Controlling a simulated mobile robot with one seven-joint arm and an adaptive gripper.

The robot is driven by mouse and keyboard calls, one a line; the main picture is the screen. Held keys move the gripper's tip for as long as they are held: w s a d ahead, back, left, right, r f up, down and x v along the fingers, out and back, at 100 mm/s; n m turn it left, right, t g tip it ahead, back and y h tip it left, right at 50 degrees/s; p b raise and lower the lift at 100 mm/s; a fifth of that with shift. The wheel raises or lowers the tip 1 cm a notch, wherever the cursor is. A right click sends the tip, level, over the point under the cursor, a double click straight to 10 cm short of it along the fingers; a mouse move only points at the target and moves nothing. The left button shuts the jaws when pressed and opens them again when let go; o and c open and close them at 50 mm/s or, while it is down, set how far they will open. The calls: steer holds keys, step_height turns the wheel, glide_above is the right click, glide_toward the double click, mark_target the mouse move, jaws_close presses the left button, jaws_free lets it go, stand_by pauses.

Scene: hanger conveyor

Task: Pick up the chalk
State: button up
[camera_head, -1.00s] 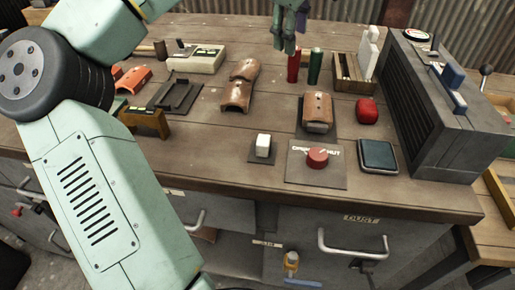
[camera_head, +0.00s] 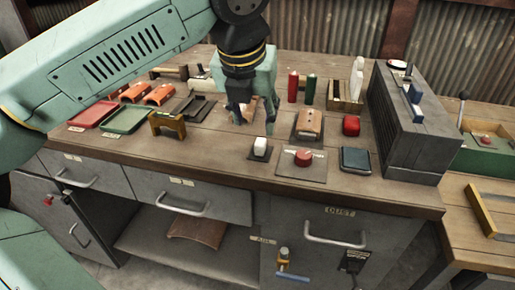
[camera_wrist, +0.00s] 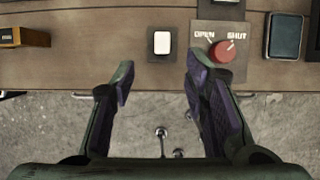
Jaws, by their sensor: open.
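A small white block (camera_head: 260,146), which looks like the chalk, sits on a dark square pad near the bench's front edge. In the wrist view the white block (camera_wrist: 162,43) lies ahead of my fingertips, roughly centred between them sideways. My gripper (camera_head: 252,118) is over the bench, above and slightly left of the block in the head view. In the wrist view my gripper (camera_wrist: 160,76) is open with nothing between its fingers. The block is apart from both fingers. My gripper partly hides a brown curved piece behind it in the head view.
A red knob (camera_head: 303,158) on an OPEN/SHUT plate is just right of the block. A dark square pad (camera_head: 356,160) lies farther right, before a large grey box (camera_head: 415,130). A yellow-brown bracket (camera_head: 167,124) stands left. Red and green cylinders (camera_head: 301,88) stand behind.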

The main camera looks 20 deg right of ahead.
mark_target(261, 141)
steer(key=x, duration=0.3)
steer(key=p+x, duration=0.1)
steer(key=x, duration=0.2)
steer(key=p+x, duration=0.1)
steer(key=x, duration=0.2)
steer(key=shift+d+r, duration=0.1)
steer(key=shift+d, duration=0.15)
steer(key=shift+c, duration=0.2)
jaws_close()
